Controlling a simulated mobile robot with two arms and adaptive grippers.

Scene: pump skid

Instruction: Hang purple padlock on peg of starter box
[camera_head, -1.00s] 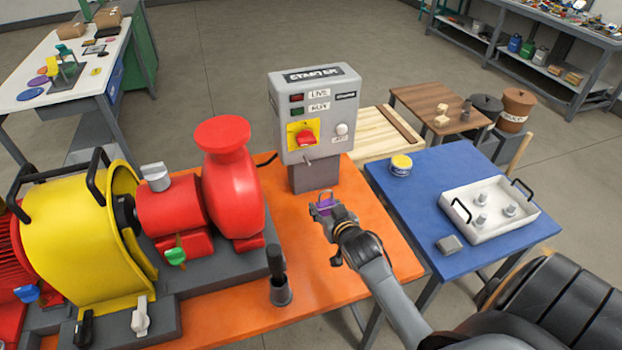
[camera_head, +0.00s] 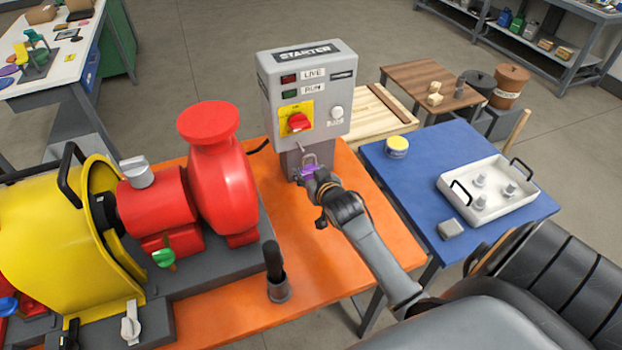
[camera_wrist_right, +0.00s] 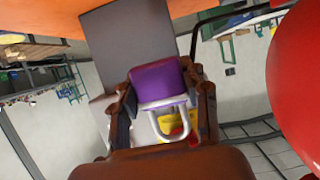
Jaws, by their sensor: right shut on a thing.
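The purple padlock (camera_head: 307,171) is held in my right gripper (camera_head: 317,180), just in front of the starter box's post and below the box. In the right wrist view the padlock (camera_wrist_right: 160,82) sits between the two fingers, with its silver shackle pointing away from its purple body. The starter box (camera_head: 312,100) is grey, with LIVE and RUN labels and a red knob on a yellow plate. The shackle appears apart from the peg. My left gripper is not in view.
The red pump (camera_head: 218,165) and yellow guard (camera_head: 60,230) stand left of the box on the orange bench (camera_head: 330,260). A black-handled tool in a grey cup (camera_head: 278,285) stands at the front. A blue table (camera_head: 410,185) with a white tray (camera_head: 470,208) is to the right.

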